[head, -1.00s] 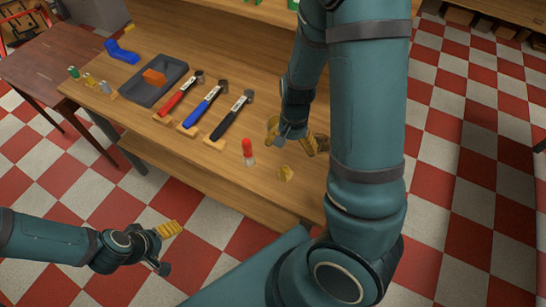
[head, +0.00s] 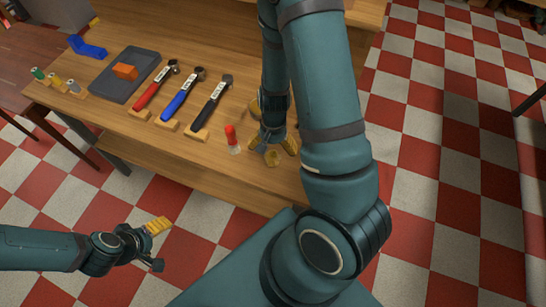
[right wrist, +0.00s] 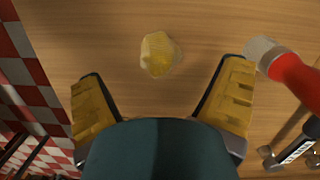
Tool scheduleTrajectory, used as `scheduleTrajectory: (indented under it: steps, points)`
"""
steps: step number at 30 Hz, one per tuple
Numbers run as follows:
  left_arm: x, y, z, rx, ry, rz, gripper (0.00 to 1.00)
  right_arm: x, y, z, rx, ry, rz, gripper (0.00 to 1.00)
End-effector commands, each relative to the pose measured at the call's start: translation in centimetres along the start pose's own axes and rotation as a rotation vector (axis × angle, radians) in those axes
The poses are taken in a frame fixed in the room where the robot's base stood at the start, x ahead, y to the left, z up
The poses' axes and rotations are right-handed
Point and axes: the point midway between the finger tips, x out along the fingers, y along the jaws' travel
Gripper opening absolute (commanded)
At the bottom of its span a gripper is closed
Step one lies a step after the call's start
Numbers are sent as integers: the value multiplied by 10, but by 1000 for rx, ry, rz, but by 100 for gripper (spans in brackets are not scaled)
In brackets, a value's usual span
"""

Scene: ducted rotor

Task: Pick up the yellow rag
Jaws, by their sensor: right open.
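The yellow rag (head: 272,158) is a small crumpled piece on the wooden bench top, near its front edge. In the right wrist view the rag (right wrist: 158,54) lies ahead of and roughly midway between the fingers, touching neither. My right gripper (head: 274,144) is open and empty, pointing down close to the rag; its yellow-padded fingers (right wrist: 162,85) are spread wide in the wrist view. My left gripper (head: 158,246) is open and empty, low at the left, over the floor in front of the bench.
A red-topped bottle (head: 232,138) stands just left of the rag; it also shows beside the right finger in the wrist view (right wrist: 296,76). Black (head: 211,106), blue (head: 183,96) and red (head: 155,87) handled tools lie further left. A dark tray (head: 122,82) holds an orange block (head: 125,71).

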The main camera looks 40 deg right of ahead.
Motion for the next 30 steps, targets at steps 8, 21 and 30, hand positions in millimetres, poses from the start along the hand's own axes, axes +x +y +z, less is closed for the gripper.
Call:
scheduleTrajectory:
  steps: [8, 21, 30]
  points:
    - [8, -3, 1, 0, 0, -2, 76, 34, 3, 0, 0, 0, 2, 93]
    - [8, -2, 1, 0, 0, -1, 76, 34, 3, -1, -1, 1, 1, 28]
    - [8, -2, 1, 0, 0, -1, 76, 34, 3, 0, -1, 0, 2, 12]
